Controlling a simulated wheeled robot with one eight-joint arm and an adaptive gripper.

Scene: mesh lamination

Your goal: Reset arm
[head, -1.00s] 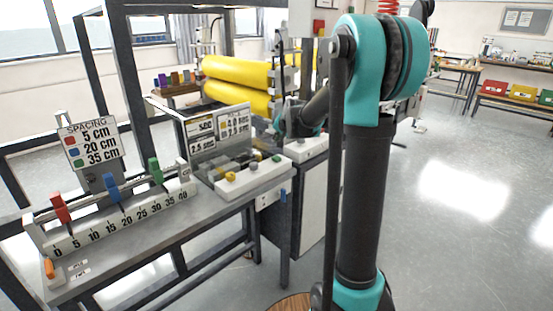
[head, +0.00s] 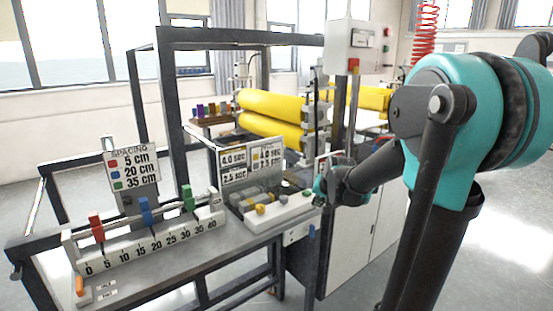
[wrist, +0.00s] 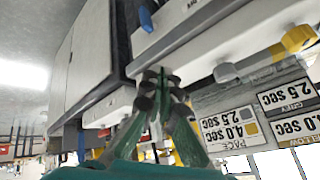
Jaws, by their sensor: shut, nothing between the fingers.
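My arm (head: 440,160), teal and dark grey, fills the right of the head view and reaches left. My gripper (head: 318,198) is beside the right end of the white control block (head: 285,214) with grey and yellow knobs. In the wrist view my gripper (wrist: 160,78) has its fingers together, with nothing between them. Its tips are close to the block's white edge (wrist: 200,45); whether they touch cannot be told. A sign with seconds settings (head: 238,165) stands behind the block; it shows upside down in the wrist view (wrist: 290,110).
A spacing scale (head: 155,243) with red, blue and green sliders lies on the bench at left. Yellow rollers (head: 270,120) and a dark frame (head: 172,110) stand behind. A white cabinet (head: 350,235) is below my gripper. Open floor (head: 510,250) lies at right.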

